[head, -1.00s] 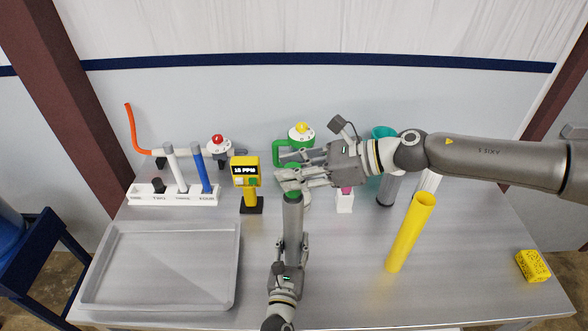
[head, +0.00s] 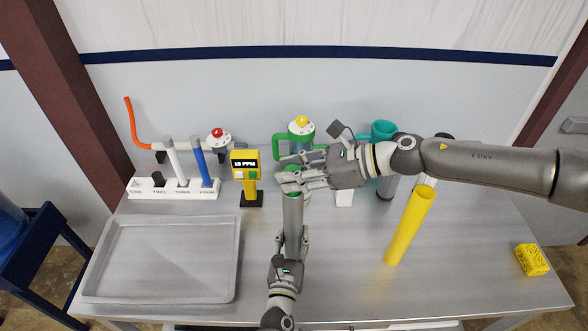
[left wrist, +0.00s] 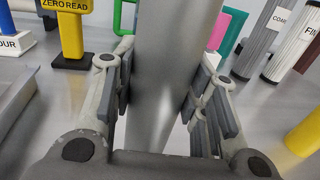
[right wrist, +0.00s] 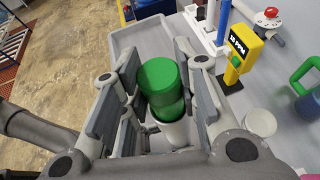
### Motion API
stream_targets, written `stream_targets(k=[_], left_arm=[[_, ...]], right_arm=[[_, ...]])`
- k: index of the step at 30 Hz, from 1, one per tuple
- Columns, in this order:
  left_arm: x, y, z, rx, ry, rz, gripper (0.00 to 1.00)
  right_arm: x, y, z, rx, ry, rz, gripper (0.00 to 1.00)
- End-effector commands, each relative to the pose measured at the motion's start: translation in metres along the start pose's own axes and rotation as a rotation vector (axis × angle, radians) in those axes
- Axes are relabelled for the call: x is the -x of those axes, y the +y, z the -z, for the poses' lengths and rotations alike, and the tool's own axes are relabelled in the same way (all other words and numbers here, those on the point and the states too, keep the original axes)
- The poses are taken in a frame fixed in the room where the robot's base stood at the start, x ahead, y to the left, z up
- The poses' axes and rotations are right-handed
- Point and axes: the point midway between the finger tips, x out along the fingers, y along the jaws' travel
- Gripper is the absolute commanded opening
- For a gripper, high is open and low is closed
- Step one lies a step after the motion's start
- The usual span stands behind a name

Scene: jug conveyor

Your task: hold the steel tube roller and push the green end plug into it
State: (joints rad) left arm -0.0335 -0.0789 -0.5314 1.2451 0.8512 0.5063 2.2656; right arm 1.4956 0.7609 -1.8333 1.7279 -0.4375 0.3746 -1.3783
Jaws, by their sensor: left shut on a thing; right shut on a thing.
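The steel tube roller (head: 292,212) stands upright over the middle of the table. My left gripper (head: 292,240) is shut around it, and its fingers flank the tube in the left wrist view (left wrist: 160,100). The green end plug (right wrist: 158,78) is between the fingers of my right gripper (right wrist: 160,85), which is shut on it. The plug sits in line over the tube's upper end, its lower part at the mouth. How deep it goes in is hidden. In the head view my right gripper (head: 290,180) covers most of the plug.
A grey tray (head: 160,300) lies at the left, with a labelled rack (head: 170,190) behind it. A yellow meter (head: 246,175) stands left of the tube. A leaning yellow tube (head: 410,228) and yellow block (head: 531,259) are at the right. A green-handled jug (head: 300,135) stands behind.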

Motion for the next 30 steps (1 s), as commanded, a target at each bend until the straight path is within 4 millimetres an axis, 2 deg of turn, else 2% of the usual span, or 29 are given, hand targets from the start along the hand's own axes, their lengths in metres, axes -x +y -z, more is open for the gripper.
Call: stream_targets(k=[1,22,23,28,30], left_arm=[[0.004,-0.001,0.009,-0.001,0.018,0.004,0.0],[0.004,-0.001,0.009,-0.001,0.018,0.005,0.0],[0.004,-0.001,0.008,-0.001,0.018,0.005,0.0],[0.004,-0.001,0.009,-0.001,0.018,0.005,0.0],[0.004,-0.001,0.009,-0.001,0.018,0.005,0.0]], right_arm=[[-0.001,0.0,0.002,0.0,0.0,0.0,0.05],[-0.008,0.0,0.018,0.0,0.0,0.0,0.05],[-0.008,0.0,0.018,0.001,0.0,0.0,0.31],[-0.008,0.0,0.018,0.0,0.001,-0.001,0.53],[-0.008,0.0,0.018,0.0,0.001,-0.001,0.54]])
